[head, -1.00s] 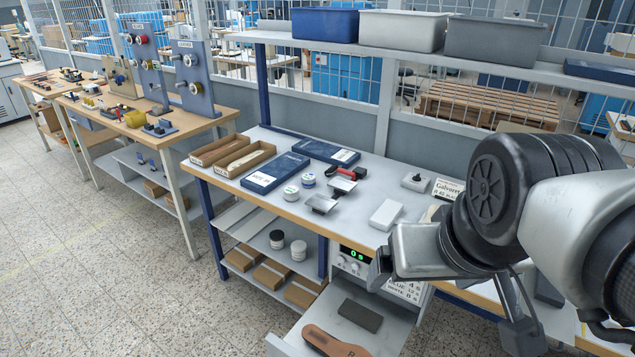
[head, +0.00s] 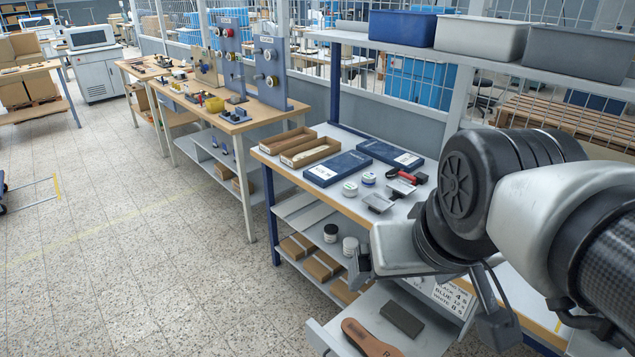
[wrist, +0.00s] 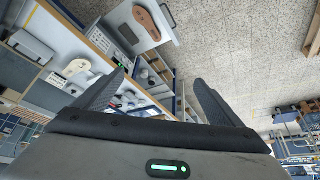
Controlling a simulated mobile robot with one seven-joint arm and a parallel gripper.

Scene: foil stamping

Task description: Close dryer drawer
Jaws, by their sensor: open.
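The dryer drawer (head: 443,338) is pulled out below the workbench, at the bottom of the head view. It holds a brown sole-shaped piece (head: 372,338) and a dark grey block (head: 403,319). The dryer body (head: 446,290) is mostly hidden behind my arm. In the wrist view the open drawer (wrist: 130,22) shows at the top, with the brown piece (wrist: 147,22) in it. My gripper (wrist: 159,77) is open, with nothing between its fingers. It is apart from the drawer, which lies beyond the left fingertip in the wrist view.
The workbench (head: 342,205) carries two blue boxes, cardboard trays, jars and a red-handled tool. Its lower shelf (head: 310,235) holds jars and brown boxes. A second workbench (head: 239,125) stands further left. The tiled floor (head: 130,260) in front is clear.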

